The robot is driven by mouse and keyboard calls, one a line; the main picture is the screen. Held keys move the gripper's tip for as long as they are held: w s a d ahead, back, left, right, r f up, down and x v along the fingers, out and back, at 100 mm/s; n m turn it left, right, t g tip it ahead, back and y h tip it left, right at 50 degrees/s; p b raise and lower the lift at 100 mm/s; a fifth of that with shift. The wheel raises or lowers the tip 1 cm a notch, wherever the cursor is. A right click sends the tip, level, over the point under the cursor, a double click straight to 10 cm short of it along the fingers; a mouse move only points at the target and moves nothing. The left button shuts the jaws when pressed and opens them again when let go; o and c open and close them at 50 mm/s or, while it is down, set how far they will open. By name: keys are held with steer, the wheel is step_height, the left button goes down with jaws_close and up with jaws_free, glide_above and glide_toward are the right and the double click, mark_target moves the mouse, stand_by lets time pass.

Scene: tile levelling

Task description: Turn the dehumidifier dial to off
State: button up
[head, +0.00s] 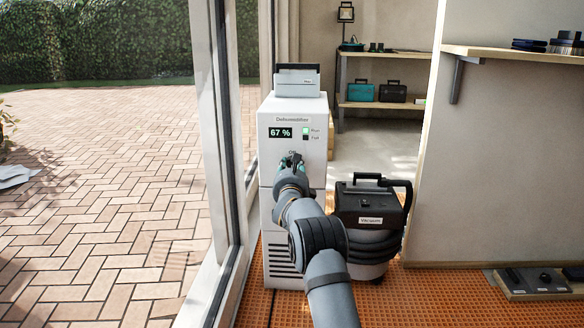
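The dehumidifier (267,165) is a tall white cabinet standing in the middle of the view. Its front has a "Dehumidifier" label, a display (280,133) reading 67 % and a green lamp (306,130) lit at the "Power" line. My gripper (291,161) is at the cabinet's front, below the display, where a small partly covered label shows. The gripper and my arm hide the dial, so its setting cannot be seen. Whether the fingers touch or grip the dial, and how far they are open, cannot be told.
A dark vacuum (372,205) stands close to the right of the cabinet and my arm. A glazed door frame (213,130) runs along the left, with brick paving outside. A wall shelf (510,54) is at right. Orange matting (440,300) covers the floor.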

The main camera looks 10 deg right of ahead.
steer(key=c, duration=0.6)
